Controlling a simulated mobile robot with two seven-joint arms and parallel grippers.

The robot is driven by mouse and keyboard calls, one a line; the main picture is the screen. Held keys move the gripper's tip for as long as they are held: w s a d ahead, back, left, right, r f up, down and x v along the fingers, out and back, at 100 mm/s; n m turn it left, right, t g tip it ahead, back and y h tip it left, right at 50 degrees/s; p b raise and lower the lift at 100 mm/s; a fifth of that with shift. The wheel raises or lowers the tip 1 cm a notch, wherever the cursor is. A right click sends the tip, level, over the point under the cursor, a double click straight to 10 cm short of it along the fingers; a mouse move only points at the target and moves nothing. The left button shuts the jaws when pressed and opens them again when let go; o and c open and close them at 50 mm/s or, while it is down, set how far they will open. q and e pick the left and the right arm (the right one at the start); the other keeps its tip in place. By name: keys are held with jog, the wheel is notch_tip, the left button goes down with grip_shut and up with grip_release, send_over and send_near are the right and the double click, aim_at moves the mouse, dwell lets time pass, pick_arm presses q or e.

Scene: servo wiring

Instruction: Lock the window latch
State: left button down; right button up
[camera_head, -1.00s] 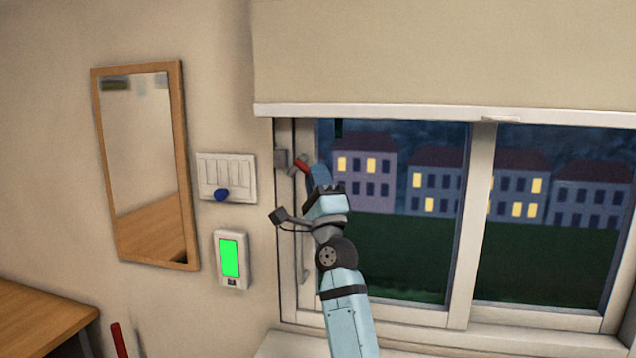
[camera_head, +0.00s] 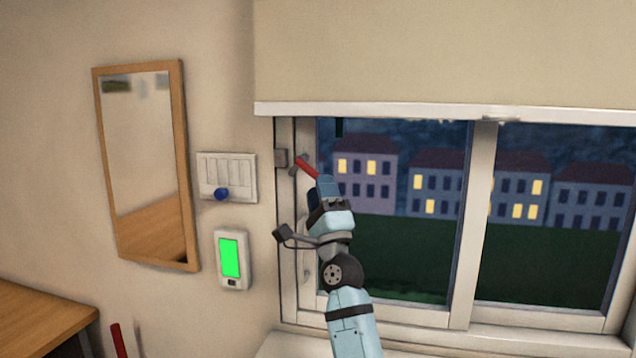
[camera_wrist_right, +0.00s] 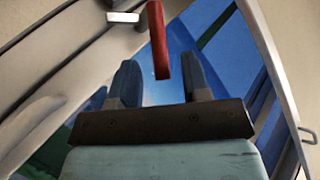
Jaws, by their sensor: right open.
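The window latch has a red handle (camera_head: 307,168) on a grey mount at the left side of the window frame, and the handle slants down to the right. My right gripper (camera_head: 326,183) is at the lower end of the handle. In the right wrist view, the red handle (camera_wrist_right: 157,35) comes down from the top, with its lower end in line with the gap between the two open fingers (camera_wrist_right: 160,80). I cannot tell whether the fingers touch it. My left gripper is not in view.
The window frame (camera_head: 478,220) has a pane on each side of its middle post, with a blind (camera_head: 440,55) above. On the wall to the left are a switch panel (camera_head: 241,170), a green-screened device (camera_head: 230,258) and a mirror (camera_head: 140,140).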

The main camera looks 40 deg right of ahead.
jog(key=b+v, duration=0.2)
jog(key=v, duration=0.8)
jog(key=shift+s, duration=0.2)
jog(key=shift+f, duration=0.15)
